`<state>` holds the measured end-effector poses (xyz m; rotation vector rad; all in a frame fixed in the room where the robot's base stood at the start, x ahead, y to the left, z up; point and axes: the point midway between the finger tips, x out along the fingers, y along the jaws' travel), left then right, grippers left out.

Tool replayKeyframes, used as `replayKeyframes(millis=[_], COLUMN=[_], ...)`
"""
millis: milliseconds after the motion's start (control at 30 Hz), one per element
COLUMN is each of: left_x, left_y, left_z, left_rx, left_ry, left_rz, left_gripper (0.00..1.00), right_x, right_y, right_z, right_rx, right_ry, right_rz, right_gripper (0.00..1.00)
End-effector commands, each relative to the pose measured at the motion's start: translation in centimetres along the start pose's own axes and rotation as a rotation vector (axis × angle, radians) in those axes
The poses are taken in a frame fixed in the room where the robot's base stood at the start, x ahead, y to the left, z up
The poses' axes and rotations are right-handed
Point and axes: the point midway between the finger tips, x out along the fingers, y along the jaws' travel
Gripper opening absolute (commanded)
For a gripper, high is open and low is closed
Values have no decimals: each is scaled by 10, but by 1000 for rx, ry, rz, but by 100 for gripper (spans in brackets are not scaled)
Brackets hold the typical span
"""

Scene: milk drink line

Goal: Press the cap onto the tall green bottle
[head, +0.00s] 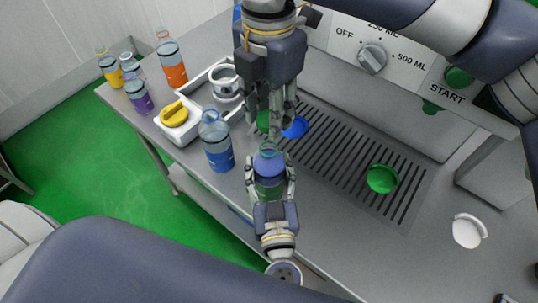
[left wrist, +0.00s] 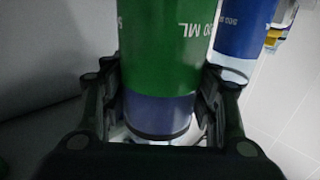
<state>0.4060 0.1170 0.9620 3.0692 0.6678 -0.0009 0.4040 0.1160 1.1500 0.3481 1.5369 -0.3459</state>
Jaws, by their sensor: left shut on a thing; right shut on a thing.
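The tall green bottle (head: 270,187) stands upright at the front edge of the counter, its clear neck open at the top. My left gripper (head: 270,178) is shut around its body from the front. In the left wrist view the bottle's green band (left wrist: 165,45) fills the middle, with left gripper fingers (left wrist: 160,105) on both sides. My right gripper (head: 271,115) points down just above and behind the bottle's neck. It is shut on a green cap (head: 263,121), mostly hidden by the fingers. The cap appears apart from the neck.
A blue cap (head: 295,127) and a green round cup-like piece (head: 382,178) lie on the slotted grate (head: 335,150). A blue bottle (head: 217,142) stands close left of the green one. A white ring piece (head: 468,230) lies right.

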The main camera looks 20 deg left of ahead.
Motion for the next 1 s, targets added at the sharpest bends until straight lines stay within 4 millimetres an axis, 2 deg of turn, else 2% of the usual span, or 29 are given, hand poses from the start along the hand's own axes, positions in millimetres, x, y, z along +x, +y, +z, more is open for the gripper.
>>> replayKeyframes(millis=[100, 267, 800, 1000], left_x=[0, 0, 0, 0], left_y=[0, 0, 0, 0], left_z=[0, 0, 0, 0], left_rx=[0, 0, 0, 0], left_ry=[0, 0, 0, 1], left_rz=[0, 0, 0, 0], left_gripper=[12, 12, 12, 12], right_x=[20, 37, 39, 48], right_y=[0, 0, 0, 0], right_z=[-1, -1, 0, -1], right_rx=[-1, -1, 0, 0], right_ry=[5, 2, 0, 3], right_rz=[-2, -2, 0, -2], right_gripper=[24, 24, 24, 24])
